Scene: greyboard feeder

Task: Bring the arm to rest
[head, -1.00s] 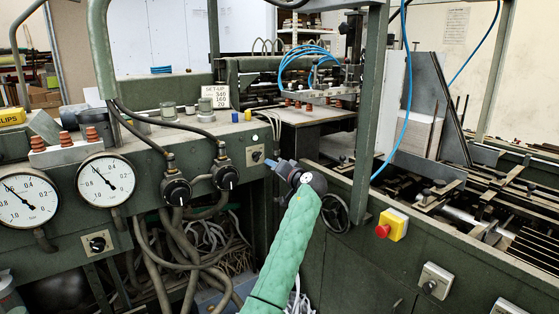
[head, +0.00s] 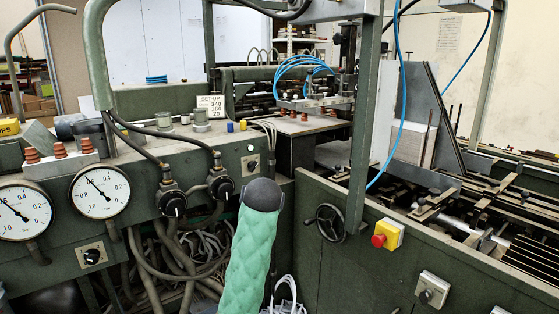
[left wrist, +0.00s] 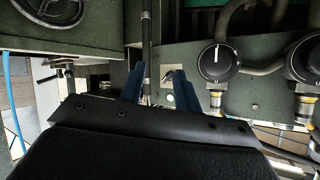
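My left arm (head: 250,262), in a green padded sleeve with a dark rounded wrist (head: 262,194), rises from the bottom middle of the head view. Its gripper is hidden behind the wrist there. In the left wrist view my left gripper (left wrist: 159,72) shows two blue fingers standing apart with nothing between them. Beyond the fingers is the green machine panel with a small toggle switch (left wrist: 169,76), which also shows in the head view (head: 252,165). I cannot tell the exact distance to the panel. My right gripper is in neither view.
Two black knobs (head: 173,203) and two pressure gauges (head: 100,191) are on the panel at left. Loose hoses (head: 185,255) hang below. A handwheel (head: 330,223) and a red button on a yellow box (head: 387,235) are at right. A set-up card (head: 210,105) stands on top.

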